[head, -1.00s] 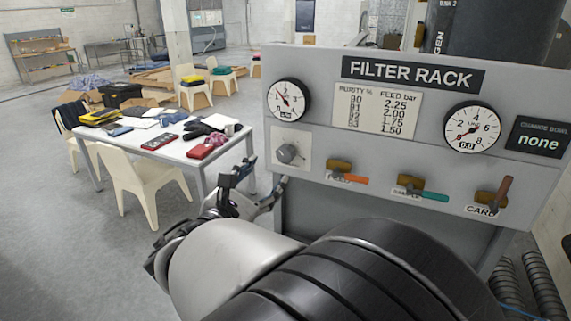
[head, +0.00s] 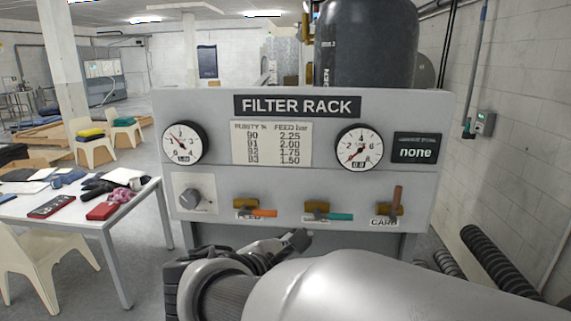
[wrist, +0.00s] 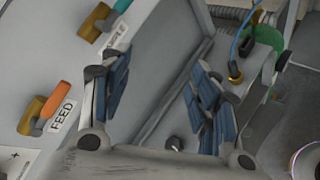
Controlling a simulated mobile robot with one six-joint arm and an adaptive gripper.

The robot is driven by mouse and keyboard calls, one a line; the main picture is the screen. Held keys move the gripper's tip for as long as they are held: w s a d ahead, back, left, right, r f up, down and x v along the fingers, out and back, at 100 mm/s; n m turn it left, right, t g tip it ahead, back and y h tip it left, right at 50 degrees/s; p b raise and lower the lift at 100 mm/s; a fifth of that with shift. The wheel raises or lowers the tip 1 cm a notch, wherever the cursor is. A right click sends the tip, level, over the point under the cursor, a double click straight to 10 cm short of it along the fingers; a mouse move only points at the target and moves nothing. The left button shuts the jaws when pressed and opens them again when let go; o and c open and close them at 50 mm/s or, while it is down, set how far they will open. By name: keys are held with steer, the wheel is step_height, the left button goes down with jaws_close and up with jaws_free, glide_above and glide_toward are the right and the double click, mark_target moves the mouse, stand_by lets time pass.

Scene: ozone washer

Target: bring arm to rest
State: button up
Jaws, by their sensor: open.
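My gripper (head: 285,243) shows in the head view just below the filter rack panel (head: 300,178), partly hidden behind my own arm. In the wrist view my gripper (wrist: 160,75) is open, with two blue-padded fingers spread and nothing between them. Beyond the fingers is the rack's grey lower side. The orange FEED handle (wrist: 57,98) lies left of the fingers in the wrist view, apart from them. My arm stretches across the bottom of the head view from the right.
The panel carries two gauges, a grey knob (head: 191,198), a teal-handled valve (head: 330,215) and an upright CARB handle (head: 397,195). A white table (head: 125,208) with gloves and boxes stands left, with a cream chair (head: 45,265). Black corrugated hoses (head: 500,258) lie right.

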steer(key=s+d+f+m+g+y+b, duration=0.2)
steer(key=s+d+f+m+g, duration=0.45)
steer(key=s+d+m, duration=0.55)
steer(key=s+f+m+y+b, duration=0.2)
steer(key=s+f+m+y, duration=0.3)
steer(key=s, duration=0.6)
steer(key=shift+a+f+m+t, duration=0.4)
steer(key=shift+f+m, duration=0.2)
steer(key=shift+m, duration=0.5)
steer(key=shift+s, duration=0.1)
steer(key=shift+c, duration=0.2)
stand_by(0.7)
